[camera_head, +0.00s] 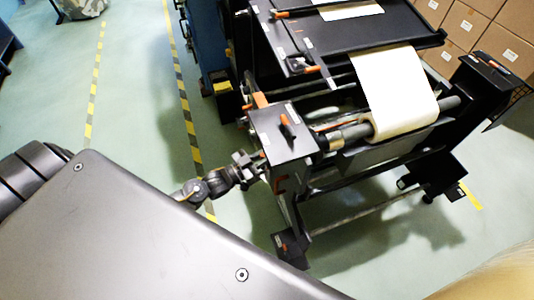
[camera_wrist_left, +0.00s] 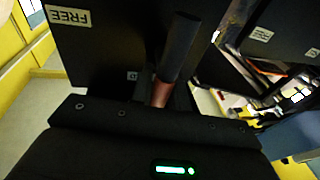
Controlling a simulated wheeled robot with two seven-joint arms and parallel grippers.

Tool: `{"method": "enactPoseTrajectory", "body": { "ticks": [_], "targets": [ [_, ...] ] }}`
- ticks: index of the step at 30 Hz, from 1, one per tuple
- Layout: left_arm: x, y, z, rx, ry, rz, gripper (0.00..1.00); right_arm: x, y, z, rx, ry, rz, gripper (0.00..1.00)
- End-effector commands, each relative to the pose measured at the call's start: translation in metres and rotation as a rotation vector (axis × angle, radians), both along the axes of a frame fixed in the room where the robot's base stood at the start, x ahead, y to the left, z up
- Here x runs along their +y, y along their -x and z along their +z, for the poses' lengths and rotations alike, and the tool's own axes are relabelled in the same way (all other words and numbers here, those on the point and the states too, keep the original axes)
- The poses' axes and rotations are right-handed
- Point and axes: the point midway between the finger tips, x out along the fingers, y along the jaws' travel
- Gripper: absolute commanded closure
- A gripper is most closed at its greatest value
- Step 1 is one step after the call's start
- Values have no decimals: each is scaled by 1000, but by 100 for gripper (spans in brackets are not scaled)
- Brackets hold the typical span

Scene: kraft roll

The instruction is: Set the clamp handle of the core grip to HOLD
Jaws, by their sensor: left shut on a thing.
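The core grip (camera_head: 282,133) is the dark box at the left end of the roll shaft on the black stand. My left gripper (camera_head: 256,163) is at the left side of this box, shut on what looks like the clamp handle. In the left wrist view, a handle (camera_wrist_left: 180,48) with a dark round grip and a copper-coloured lower part (camera_wrist_left: 161,92) rises just beyond the gripper's body. A FREE label (camera_wrist_left: 68,16) is on the dark plate to the left of it. The fingertips are hidden, and I cannot read a HOLD label. My right gripper is not in view.
The white paper roll (camera_head: 398,128) sits on its shaft right of the core grip, with paper running up to a black table (camera_head: 345,40). Brown cartons (camera_head: 495,40) stand at the back right. Green floor with striped tape (camera_head: 188,125) is open at the left.

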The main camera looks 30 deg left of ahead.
Motion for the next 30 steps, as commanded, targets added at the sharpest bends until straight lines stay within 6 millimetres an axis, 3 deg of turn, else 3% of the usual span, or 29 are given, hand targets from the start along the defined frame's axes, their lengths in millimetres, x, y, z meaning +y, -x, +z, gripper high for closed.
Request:
{"method": "enactPoseTrajectory", "body": {
  "ticks": [10,11,15,25,30],
  "targets": [
    [1,-1,1,0,2,3,100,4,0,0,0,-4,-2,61],
    [1,-1,1,0,2,3,79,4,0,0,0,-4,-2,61],
    [1,-1,1,0,2,2,61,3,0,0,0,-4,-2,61],
    [2,2,-1,1,0,1,61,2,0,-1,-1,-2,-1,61],
    [13,22,-7,3,-1,1,61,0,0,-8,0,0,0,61]
  ]
}}
